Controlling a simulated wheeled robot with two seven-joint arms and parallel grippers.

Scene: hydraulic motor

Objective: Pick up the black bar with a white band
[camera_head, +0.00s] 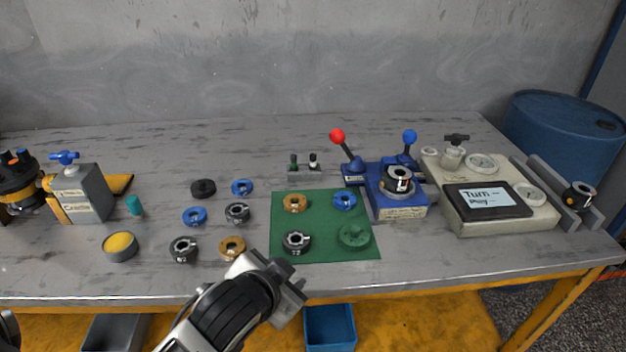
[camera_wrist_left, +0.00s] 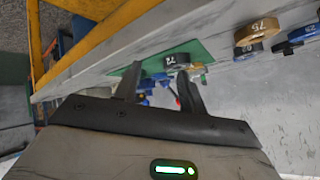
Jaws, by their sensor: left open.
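A small grey holder (camera_head: 304,172) stands near the back middle of the table in the head view. Two short dark upright pegs are in it: one with a white part (camera_head: 313,161), which looks like the black bar with a white band, and one with a green part (camera_head: 294,161). They are too small to make out fully. My left gripper (camera_head: 284,278) is over the table's front edge, just before the green mat and well short of the holder. In the left wrist view its two fingers (camera_wrist_left: 160,88) are apart with nothing held between them. My right gripper is out of view.
The green mat (camera_head: 325,255) carries several rings, with more rings to its left. A blue base with red and blue levers (camera_head: 400,209) stands right of the holder, beside a cream box with a screen (camera_head: 465,222). The table behind the holder is clear.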

